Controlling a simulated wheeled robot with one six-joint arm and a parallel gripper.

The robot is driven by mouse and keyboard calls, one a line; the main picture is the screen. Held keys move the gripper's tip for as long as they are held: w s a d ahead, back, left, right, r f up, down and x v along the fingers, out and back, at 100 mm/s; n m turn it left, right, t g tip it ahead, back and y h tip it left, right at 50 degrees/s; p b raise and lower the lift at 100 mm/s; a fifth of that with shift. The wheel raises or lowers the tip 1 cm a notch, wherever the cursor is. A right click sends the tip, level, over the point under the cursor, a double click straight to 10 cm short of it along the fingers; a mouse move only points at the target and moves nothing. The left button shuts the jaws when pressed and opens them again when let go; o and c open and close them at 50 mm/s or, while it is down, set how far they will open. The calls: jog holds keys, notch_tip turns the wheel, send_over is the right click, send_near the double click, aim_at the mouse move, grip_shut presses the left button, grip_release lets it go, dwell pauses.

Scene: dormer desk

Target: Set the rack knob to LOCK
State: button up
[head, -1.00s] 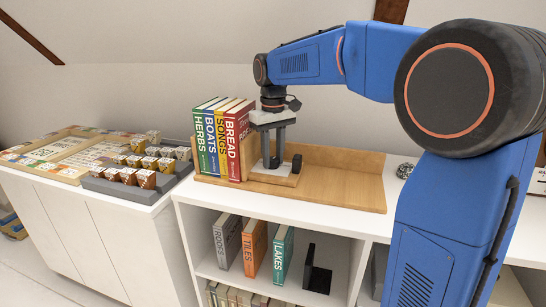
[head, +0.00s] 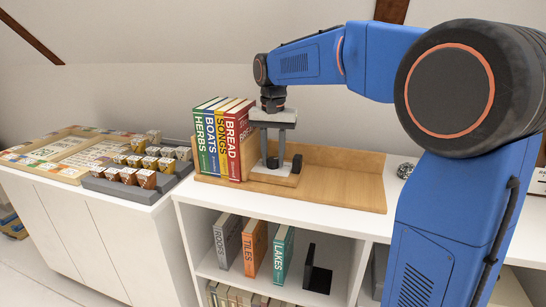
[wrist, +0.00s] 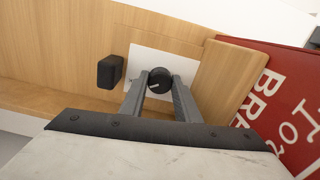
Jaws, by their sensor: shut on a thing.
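The rack knob (wrist: 160,79) is a round black dial with a short pale pointer line, on a white plate (wrist: 187,69). In the wrist view the line points left. My gripper (wrist: 159,88) comes down from above, its two grey fingers shut on the knob's sides. In the head view my gripper (head: 273,160) stands upright over the white plate just right of the books. No LOCK lettering is readable; the fingers cover part of the plate. The wooden rack (head: 345,190) carries the plate.
A black block (wrist: 110,72) stands close to the knob. The red BREAD book (head: 238,143) stands at the end of several upright books, close to my gripper. The rack's right part is bare. A grey tray of small blocks (head: 125,190) lies to the left.

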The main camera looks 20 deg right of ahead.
aim_at(273, 159)
jog(key=shift+r+m, duration=0.1)
jog(key=shift+m, duration=0.2)
dwell(0.4)
jog(key=o, duration=1)
jog(key=shift+o, duration=0.2)
notch_tip(273, 159, up, 17)
jog(key=shift+r, duration=0.15)
